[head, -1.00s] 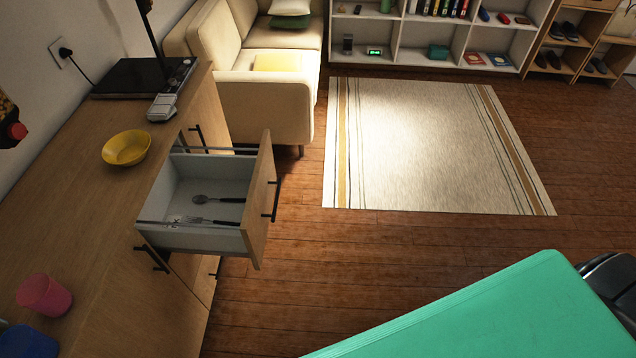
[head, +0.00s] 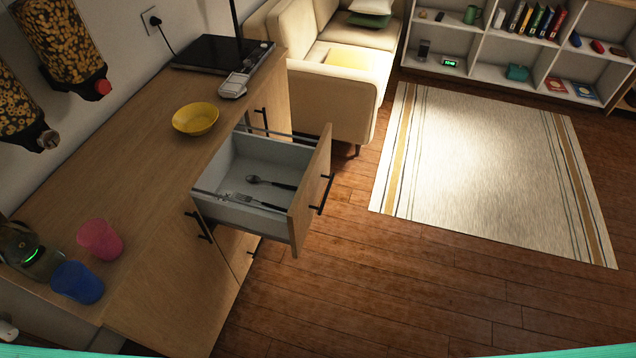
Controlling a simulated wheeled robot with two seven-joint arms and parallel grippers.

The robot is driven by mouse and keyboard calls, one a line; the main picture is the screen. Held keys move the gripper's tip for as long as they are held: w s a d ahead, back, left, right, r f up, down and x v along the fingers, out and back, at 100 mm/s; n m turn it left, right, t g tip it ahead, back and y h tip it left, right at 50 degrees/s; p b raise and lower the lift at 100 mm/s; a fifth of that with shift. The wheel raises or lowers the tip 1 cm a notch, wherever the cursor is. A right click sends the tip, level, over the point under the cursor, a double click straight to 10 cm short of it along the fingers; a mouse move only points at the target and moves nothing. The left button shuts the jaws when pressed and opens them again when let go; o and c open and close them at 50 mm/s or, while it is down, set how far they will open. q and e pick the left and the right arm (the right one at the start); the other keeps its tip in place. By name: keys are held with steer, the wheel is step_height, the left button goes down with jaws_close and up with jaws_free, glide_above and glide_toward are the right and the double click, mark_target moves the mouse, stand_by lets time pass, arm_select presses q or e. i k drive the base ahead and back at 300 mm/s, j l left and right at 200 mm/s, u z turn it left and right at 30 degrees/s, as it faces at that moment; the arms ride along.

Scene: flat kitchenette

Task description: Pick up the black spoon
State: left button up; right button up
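The spoon (head: 270,182) lies in the open drawer (head: 238,215) of the wooden counter. Its bowl looks grey and its handle is black. A fork (head: 258,202) with a black handle lies beside it, nearer the drawer's near side. The drawer sticks out from the counter to the right, with its front panel and black handle facing right. Neither of my grippers shows in the head view.
On the counter (head: 130,165) stand a yellow bowl (head: 195,118), a pink cup (head: 100,239), a blue cup (head: 78,282) and a black cooktop (head: 221,54). Two dispensers hang on the wall. Wooden floor (head: 330,290) right of the drawer is clear, with a rug (head: 490,165) beyond.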

mark_target(253, 179)
steer(key=u, duration=0.45)
steer(key=i+l+u, duration=0.2)
steer(key=l+u, duration=0.15)
steer(key=i+l+u, duration=0.1)
steer(key=l+u, duration=0.25)
steer(key=i+l+u, duration=0.1)
steer(key=l+u, duration=0.2)
steer(key=l, duration=0.25)
steer(key=l+u, duration=0.35)
steer(key=i+l, duration=0.05)
steer(key=l, duration=0.05)
